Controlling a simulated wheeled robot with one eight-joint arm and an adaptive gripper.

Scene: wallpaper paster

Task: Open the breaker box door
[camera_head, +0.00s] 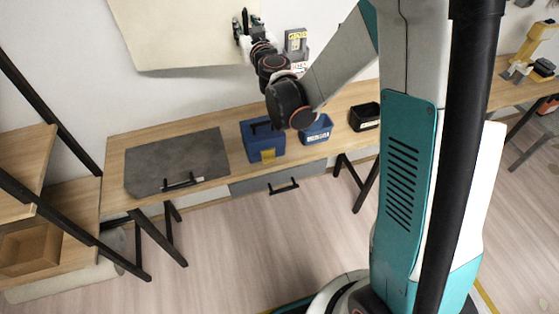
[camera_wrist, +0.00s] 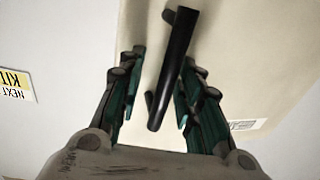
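A large beige panel (camera_head: 180,32), seemingly the breaker box door, is on the wall at the top of the head view. It also fills the middle of the wrist view (camera_wrist: 225,50). A black bar handle (camera_wrist: 174,65) stands out from it. My gripper (camera_wrist: 163,60) is open, with one finger on each side of the handle and gaps visible between. In the head view my gripper (camera_head: 245,24) is at the panel's right side. The handle is hard to make out there, and the panel's top is cut off.
A wooden bench (camera_head: 118,150) runs below, bearing a grey board (camera_head: 165,158) with a black handle, a blue toolbox (camera_head: 258,142), a blue bin (camera_head: 316,130) and a black bin (camera_head: 364,117). A small grey labelled box (camera_head: 296,40) is right of my gripper. Floor in front is clear.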

